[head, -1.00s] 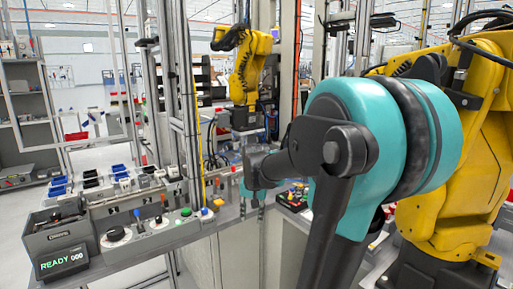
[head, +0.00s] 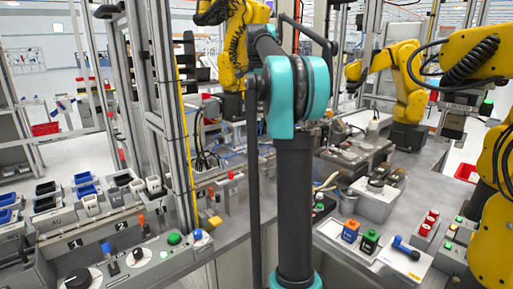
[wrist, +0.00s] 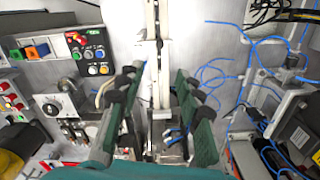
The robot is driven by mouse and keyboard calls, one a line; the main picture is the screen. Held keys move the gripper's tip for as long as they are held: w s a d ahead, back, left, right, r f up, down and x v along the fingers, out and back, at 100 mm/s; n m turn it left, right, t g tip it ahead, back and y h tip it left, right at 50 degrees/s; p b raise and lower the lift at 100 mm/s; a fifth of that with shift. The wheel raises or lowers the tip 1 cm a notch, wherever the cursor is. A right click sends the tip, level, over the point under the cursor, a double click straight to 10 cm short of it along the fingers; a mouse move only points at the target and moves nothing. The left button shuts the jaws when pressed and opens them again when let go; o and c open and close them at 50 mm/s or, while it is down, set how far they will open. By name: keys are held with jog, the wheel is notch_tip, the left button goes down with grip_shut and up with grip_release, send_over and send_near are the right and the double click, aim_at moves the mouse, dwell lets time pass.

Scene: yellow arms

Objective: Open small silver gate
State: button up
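In the wrist view my gripper (wrist: 156,78) is open, with its dark green fingers spread apart. A pale silver upright bar (wrist: 160,60) shows between the fingers, farther along the view. I cannot tell whether it is part of the small silver gate, or whether a finger touches it. In the head view my teal and black arm stands upright in the middle and hides what is behind it. My fingers cannot be made out there. No part in the head view is clearly the gate.
Yellow robot arms (head: 402,85) stand behind and at the right. A counter with knobs and bins (head: 140,262) is at the left, beside tall silver posts (head: 172,120). Blue cables (wrist: 262,75) and a control box (wrist: 88,50) flank my gripper in the wrist view.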

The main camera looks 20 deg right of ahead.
notch_tip(320, 180, down, 16)
jog(key=shift+f, duration=0.1)
dwell(0.4)
grip_shut()
dwell(0.3)
